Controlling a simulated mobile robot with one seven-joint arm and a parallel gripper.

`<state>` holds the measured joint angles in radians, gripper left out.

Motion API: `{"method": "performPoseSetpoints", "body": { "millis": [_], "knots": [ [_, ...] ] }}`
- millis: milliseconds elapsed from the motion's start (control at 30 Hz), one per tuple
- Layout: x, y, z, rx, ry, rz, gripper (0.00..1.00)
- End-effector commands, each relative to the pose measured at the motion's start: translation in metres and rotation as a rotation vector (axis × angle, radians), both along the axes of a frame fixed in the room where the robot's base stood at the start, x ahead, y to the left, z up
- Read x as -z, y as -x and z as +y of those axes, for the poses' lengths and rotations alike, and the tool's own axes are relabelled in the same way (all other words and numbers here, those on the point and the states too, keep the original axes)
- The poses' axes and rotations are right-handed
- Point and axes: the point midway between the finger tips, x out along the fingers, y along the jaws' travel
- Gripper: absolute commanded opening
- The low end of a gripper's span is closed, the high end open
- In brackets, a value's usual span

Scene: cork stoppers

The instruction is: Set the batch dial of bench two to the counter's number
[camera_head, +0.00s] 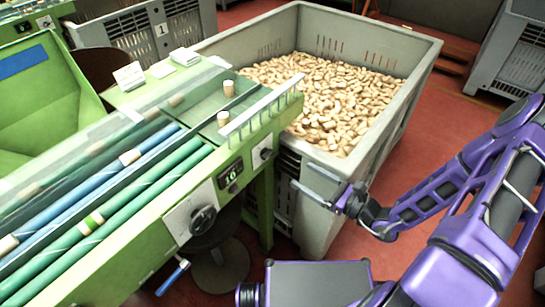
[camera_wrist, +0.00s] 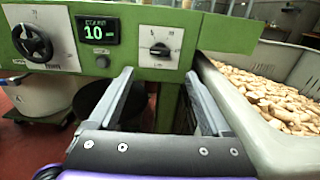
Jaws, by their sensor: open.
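The green bench (camera_head: 125,262) has a lit counter (camera_head: 230,177) on its front. The counter (camera_wrist: 98,31) reads 10 or 16; its last digit is unclear. A large black knob (camera_head: 203,219) on a white plate is left of the counter; it also shows in the wrist view (camera_wrist: 32,42). A smaller selector knob (camera_wrist: 160,49) is on a white plate to the counter's right, also in the head view (camera_head: 265,153). Which is the batch dial, their settings and the bench number are unreadable. My gripper (camera_head: 299,174) is open and empty, in front of the bench's right end, apart from both knobs; its fingers (camera_wrist: 158,74) point toward the panel.
A large grey bin (camera_head: 400,108) full of corks (camera_head: 330,92) stands close behind and right of my gripper. A round dark stool (camera_head: 218,262) and a blue-handled lever (camera_head: 172,278) are below the panel.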

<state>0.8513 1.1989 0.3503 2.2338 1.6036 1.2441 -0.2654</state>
Motion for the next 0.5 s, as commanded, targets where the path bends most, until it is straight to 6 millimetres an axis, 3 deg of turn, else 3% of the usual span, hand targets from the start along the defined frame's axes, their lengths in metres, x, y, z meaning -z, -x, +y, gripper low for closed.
{"method": "performPoseSetpoints", "body": {
  "millis": [300,500],
  "knots": [
    [0.001,-0.043,0.057,-0.005,-0.001,-0.001,0.82],
    [0.001,-0.064,0.083,-0.003,0.001,0.0,0.82]
  ]
}}
